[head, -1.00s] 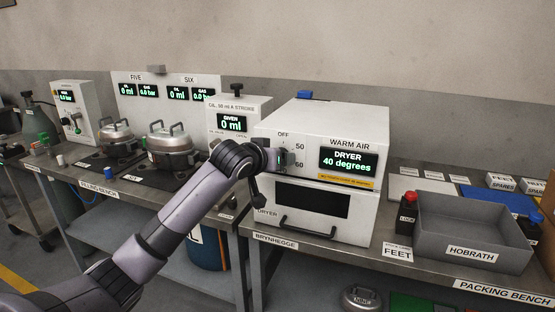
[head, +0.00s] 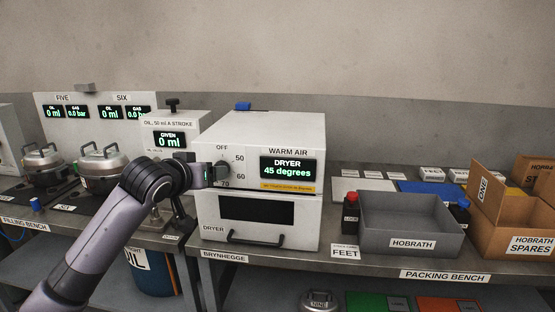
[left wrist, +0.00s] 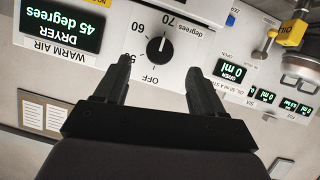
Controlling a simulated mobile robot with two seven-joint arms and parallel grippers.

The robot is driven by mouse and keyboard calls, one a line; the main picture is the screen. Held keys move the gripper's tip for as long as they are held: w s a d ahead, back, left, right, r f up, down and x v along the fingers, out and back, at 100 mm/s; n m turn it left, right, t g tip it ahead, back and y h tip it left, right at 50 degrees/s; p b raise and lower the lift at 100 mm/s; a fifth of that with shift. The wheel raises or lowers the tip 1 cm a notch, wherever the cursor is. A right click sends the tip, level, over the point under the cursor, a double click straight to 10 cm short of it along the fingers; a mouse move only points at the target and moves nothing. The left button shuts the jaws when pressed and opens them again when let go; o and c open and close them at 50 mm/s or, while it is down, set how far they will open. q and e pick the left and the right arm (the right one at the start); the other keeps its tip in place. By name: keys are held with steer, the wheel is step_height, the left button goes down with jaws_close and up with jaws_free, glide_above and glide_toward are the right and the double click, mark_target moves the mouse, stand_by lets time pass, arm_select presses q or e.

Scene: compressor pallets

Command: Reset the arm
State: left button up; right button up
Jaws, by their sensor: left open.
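My left gripper (left wrist: 157,84) is open and empty, its two dark fingers apart. It is in front of the dryer's black dial (left wrist: 160,49), which shows free just beyond the fingertips in the left wrist view. The dial's white mark points toward 70. In the head view my left arm comes in from the lower left, and the left gripper (head: 207,174) is at the left side of the dryer's front. The white dryer (head: 262,134) has a display (head: 289,168) reading 45 degrees. My right gripper is in no view.
Left of the dryer stand an oil dispenser (head: 171,127) reading 0 ml and metal pots (head: 101,166). To the right on the packing bench (head: 445,276) are a grey Hobrath tray (head: 411,243), a red-capped bottle (head: 351,213) and a cardboard spares box (head: 532,243).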

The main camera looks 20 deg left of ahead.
arm_select(q)
steer(key=s+d+f+m+g+h, duration=0.1)
steer(key=s+d+f, duration=0.2)
steer(key=f, duration=0.5)
steer(key=s+d+f+m+h, duration=0.1)
steer(key=s+d+f, duration=0.15)
steer(key=f, duration=0.45)
steer(key=s+d+f+m+g+h, duration=0.15)
steer(key=d+f, duration=0.25)
steer(key=f, duration=0.4)
steer(key=s+d+f+m, duration=0.1)
steer(key=s+d+f, duration=0.3)
steer(key=s+f, duration=0.3)
steer(key=s+d+f+m, duration=0.1)
steer(key=s+d+f, duration=0.3)
steer(key=s, duration=0.9)
step_height(320, 180, down, 3)
steer(key=shift+s+d+f+h, duration=0.1)
steer(key=shift+s+d+h, duration=0.15)
steer(key=shift+h, duration=0.2)
